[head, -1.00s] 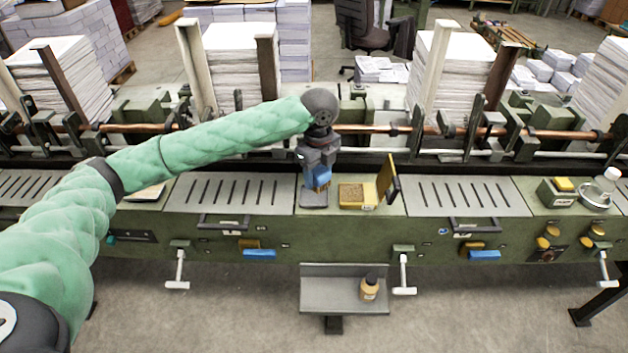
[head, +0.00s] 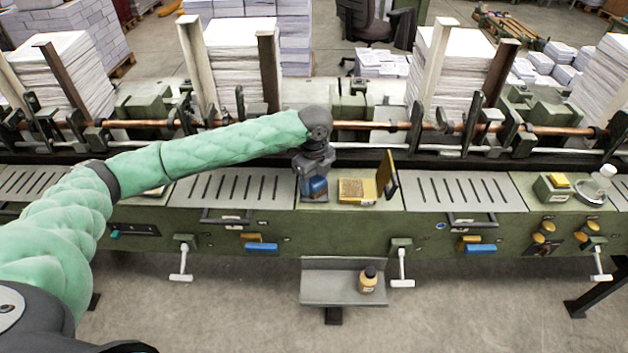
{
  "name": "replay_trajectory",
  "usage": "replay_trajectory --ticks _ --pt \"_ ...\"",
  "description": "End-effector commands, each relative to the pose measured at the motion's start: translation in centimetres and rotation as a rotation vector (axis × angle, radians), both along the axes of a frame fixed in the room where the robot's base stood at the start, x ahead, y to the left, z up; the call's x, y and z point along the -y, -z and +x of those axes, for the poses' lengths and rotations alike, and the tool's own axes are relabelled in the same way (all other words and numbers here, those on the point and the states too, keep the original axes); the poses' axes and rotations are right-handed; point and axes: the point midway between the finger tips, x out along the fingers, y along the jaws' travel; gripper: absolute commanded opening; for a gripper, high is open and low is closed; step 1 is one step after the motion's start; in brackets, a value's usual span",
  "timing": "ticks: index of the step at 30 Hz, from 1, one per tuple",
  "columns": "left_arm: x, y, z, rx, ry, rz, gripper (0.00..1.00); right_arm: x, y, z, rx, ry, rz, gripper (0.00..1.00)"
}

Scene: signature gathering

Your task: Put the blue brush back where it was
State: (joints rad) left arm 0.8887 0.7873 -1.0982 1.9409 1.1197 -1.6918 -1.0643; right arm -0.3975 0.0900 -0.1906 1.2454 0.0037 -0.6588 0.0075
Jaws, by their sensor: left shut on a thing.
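My left gripper (head: 314,182) reaches in from the left and points down over the machine's top, near the middle. It is shut on the blue brush (head: 314,188), which is mostly hidden by the fingers. The brush is just above or touching a small dark grey plate (head: 312,200); I cannot tell which. An open yellow box (head: 357,191) with a raised dark lid stands just right of the brush. My right gripper is not in view.
Rods and paper stacks (head: 238,62) stand behind the worktop. Slotted plates (head: 232,190) flank the middle area.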

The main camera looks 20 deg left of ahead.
Motion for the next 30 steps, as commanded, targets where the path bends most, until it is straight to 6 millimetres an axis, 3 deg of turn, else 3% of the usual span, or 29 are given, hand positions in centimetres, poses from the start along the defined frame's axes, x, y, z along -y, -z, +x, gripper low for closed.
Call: replay_trajectory --ticks 1,2,4,5,17,20,30 --pt "0.0 0.1 0.0 -0.001 0.0 0.0 0.26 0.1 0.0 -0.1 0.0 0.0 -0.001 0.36" --pt "0.0 0.1 0.0 0.0 0.0 0.0 0.53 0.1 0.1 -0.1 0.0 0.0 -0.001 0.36" --pt "0.0 0.1 0.0 0.0 0.0 0.0 0.66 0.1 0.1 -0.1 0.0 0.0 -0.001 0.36" --pt "0.0 0.1 0.0 0.0 0.0 0.0 0.69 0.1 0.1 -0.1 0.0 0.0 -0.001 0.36" --pt "0.0 -0.5 0.0 0.001 0.0 0.0 0.69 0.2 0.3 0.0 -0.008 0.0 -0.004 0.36" --pt "0.0 -1.4 0.1 0.002 0.0 0.0 0.69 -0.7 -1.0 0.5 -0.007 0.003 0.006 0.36" --pt "0.0 -7.3 0.1 0.004 0.0 0.0 0.69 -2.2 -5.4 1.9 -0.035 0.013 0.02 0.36"
